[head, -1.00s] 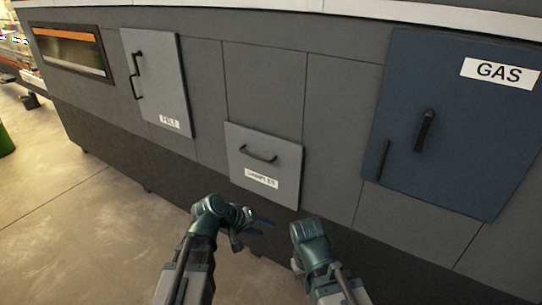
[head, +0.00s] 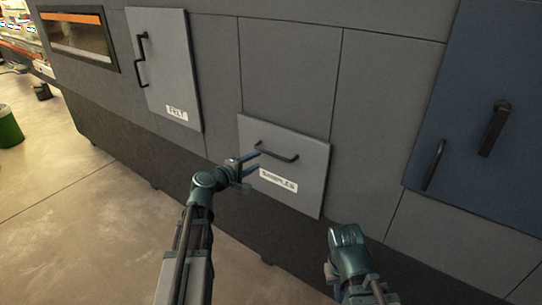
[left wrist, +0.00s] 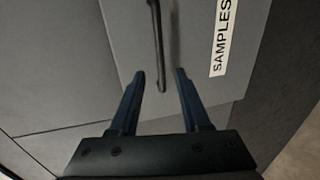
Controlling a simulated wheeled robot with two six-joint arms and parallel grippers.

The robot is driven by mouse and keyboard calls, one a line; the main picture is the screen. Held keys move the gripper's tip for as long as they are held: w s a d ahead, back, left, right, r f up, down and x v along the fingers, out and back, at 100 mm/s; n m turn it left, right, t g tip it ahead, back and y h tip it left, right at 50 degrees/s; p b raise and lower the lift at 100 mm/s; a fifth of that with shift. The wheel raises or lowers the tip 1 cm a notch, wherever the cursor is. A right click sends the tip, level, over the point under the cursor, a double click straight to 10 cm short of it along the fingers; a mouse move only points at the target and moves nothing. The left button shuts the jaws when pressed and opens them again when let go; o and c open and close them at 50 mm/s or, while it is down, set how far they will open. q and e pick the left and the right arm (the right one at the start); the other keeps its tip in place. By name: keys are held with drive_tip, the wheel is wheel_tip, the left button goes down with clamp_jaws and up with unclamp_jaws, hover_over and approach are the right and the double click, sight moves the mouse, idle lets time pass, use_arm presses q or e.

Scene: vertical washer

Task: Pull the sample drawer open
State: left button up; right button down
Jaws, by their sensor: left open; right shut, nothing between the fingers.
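The sample drawer (head: 300,150) is a grey panel low in the machine's front, with a black bar handle (head: 280,155) and a white SAMPLES label (head: 278,180). Its front sits against the machine and looks shut. My left gripper (head: 257,162) is open at the handle's left end. In the left wrist view the handle (left wrist: 158,45) runs down the picture, and its near end shows between the two spread fingertips (left wrist: 160,72). I cannot tell whether they touch it. My right gripper (head: 332,268) is shut and empty, below and right of the drawer; its fingers are mostly hidden.
A grey FELT door (head: 168,65) with a black handle is at upper left, beside a window (head: 80,38). A blue door (head: 470,130) with black handles is at right. A green bin (head: 9,127) stands far left. Floor is open at lower left.

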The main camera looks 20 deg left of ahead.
sight(270, 153)
use_arm(q)
drive_tip(key=b+x, duration=0.1)
drive_tip(key=x, duration=0.8)
drive_tip(key=shift+w+b, duration=0.2)
drive_tip(key=shift+b, duration=0.1)
clamp_jaws()
idle(1.0)
